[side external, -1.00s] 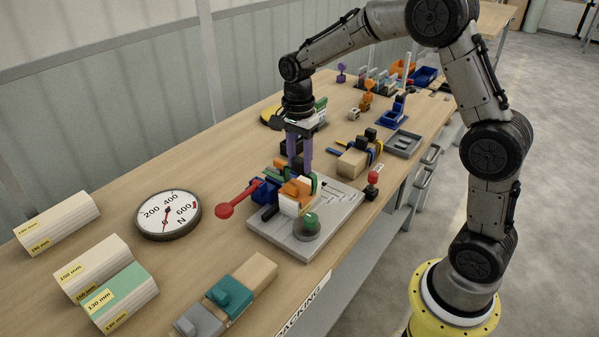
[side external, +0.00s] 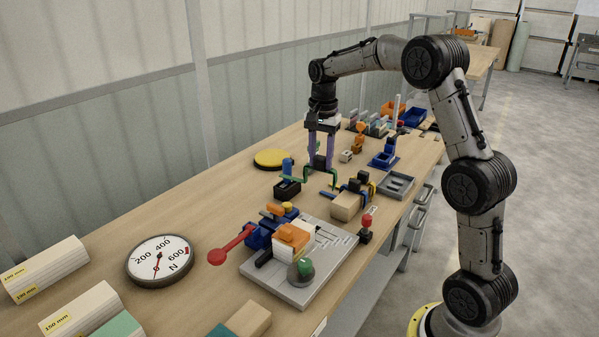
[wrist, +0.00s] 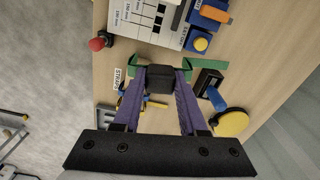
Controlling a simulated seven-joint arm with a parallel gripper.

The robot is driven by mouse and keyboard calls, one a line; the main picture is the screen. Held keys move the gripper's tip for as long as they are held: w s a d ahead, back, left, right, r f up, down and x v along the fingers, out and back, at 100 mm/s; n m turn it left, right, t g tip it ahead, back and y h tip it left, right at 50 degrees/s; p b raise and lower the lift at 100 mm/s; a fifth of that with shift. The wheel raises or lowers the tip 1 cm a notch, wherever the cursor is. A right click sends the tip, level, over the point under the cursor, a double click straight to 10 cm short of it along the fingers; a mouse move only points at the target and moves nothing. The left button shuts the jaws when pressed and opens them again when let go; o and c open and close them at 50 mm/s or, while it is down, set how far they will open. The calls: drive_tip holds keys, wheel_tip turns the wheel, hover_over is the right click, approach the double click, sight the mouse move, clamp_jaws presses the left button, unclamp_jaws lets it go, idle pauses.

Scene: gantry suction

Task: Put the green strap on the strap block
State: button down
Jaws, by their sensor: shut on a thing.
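My gripper (side external: 320,167) is shut on the dark middle part of the green strap (side external: 307,177) and holds it above the table. In the wrist view the dark part sits between the fingertips (wrist: 160,80), with green strap ends (wrist: 188,70) showing on both sides. The strap block (side external: 346,206) is a tan block with black, yellow and blue straps on or against it. It stands to the right of my gripper and nearer the camera, apart from the held strap. In the wrist view my left finger partly hides the block's area.
A black box with a blue lever (side external: 287,187) stands close to the left of my gripper. The grey fixture plate (side external: 318,275) with a red-knobbed lever (side external: 217,257) is in front. A red button (side external: 366,222) and grey tray (side external: 397,185) lie right. A yellow disc (side external: 273,159) lies behind.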

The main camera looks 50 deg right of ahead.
drive_tip(key=m, duration=0.2)
hover_over(344, 200)
drive_tip(key=f, duration=0.1)
drive_tip(key=shift+s+f, duration=0.1)
drive_tip(key=shift+f, duration=0.05)
drive_tip(key=shift+f, duration=2.9)
drive_tip(key=shift+f, duration=3.05)
drive_tip(key=shift+c, duration=1.9)
unclamp_jaws()
wheel_tip(344, 200, up, 14)
